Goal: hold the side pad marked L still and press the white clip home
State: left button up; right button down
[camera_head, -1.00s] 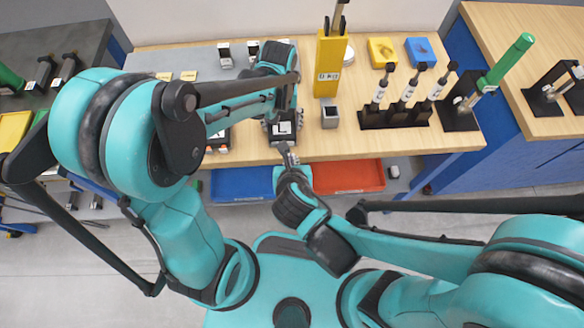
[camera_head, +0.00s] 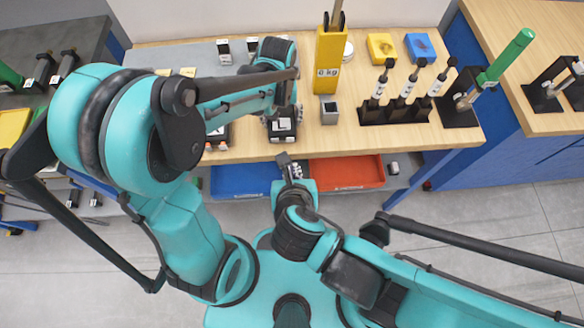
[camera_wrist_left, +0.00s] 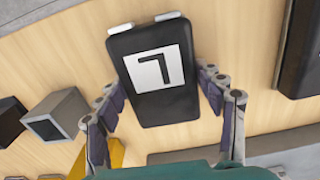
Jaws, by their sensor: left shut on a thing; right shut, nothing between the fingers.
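The side pad marked L (camera_head: 282,130) is a dark block with a white label near the front edge of the bench. In the left wrist view the pad (camera_wrist_left: 160,98) lies between the fingers, its letter upside down. My left gripper (camera_head: 282,110) is shut on its two sides. Two small whitish pieces (camera_wrist_left: 168,16) show at the pad's far edge in the wrist view; I cannot tell whether one is the white clip or how far it is seated. My right gripper (camera_head: 287,160) is shut and empty, apart from the pad, just off the bench's front edge.
A yellow column marked kg (camera_head: 328,62) and a small grey open box (camera_head: 329,114) stand right of the pad. A black rack (camera_head: 395,114) with several upright tools is further right. Blue (camera_head: 238,181) and red (camera_head: 347,174) trays sit below the bench front.

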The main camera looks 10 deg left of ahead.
pick_arm(q)
jog(key=o, duration=1.5)
jog(key=shift+o, duration=0.2)
jog(key=shift+r, duration=0.1)
